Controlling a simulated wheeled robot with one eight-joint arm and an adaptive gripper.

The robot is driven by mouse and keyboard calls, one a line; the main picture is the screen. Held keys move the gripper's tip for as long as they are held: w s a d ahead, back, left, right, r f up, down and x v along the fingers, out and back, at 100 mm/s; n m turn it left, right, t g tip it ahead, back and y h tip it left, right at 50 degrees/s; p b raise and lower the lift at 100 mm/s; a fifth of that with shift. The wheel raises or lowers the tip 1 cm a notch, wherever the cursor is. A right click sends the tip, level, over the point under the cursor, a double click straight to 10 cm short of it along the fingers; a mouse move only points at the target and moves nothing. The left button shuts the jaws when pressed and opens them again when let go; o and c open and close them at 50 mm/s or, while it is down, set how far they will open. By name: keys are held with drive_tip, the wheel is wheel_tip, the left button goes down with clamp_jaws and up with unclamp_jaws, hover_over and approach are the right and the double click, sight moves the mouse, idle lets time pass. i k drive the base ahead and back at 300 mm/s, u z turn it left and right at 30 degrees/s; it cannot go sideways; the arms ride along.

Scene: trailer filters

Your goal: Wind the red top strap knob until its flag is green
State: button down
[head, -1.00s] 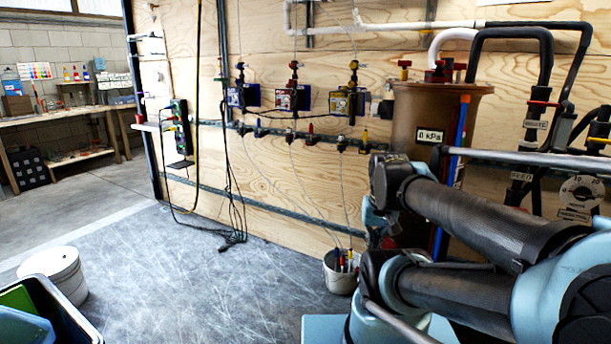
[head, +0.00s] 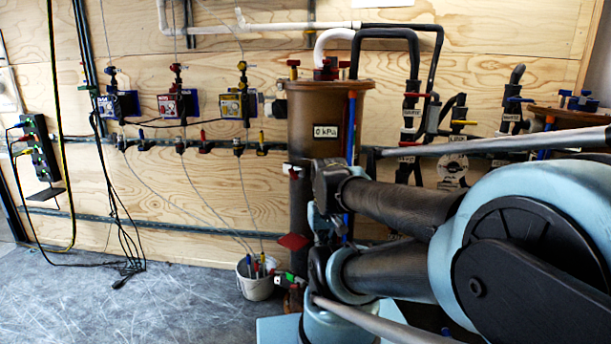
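A brown filter housing (head: 302,110) with a "0 kPa" label (head: 326,131) stands against the plywood wall, left of my arm. Red knobs (head: 326,68) sit on its lid. A small red piece (head: 296,171) beside a pale part shows on its left side. Lower down is a red diamond-shaped plate (head: 293,241), and below that a small fitting with a green part (head: 290,277). I cannot tell which of these is the top strap knob or its flag. My folded arm covers the housing's lower right side. My gripper cannot be made out.
A white bucket (head: 256,283) with coloured handles stands on the floor beside the housing. Three dosing units (head: 178,104) hang on the wall, with cables below. A second brown housing (head: 568,117) stands at right behind my arm.

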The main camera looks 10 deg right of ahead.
sight(294, 174)
drive_tip(key=u, duration=2.65)
drive_tip(key=k, duration=0.8)
drive_tip(key=z, duration=1.5)
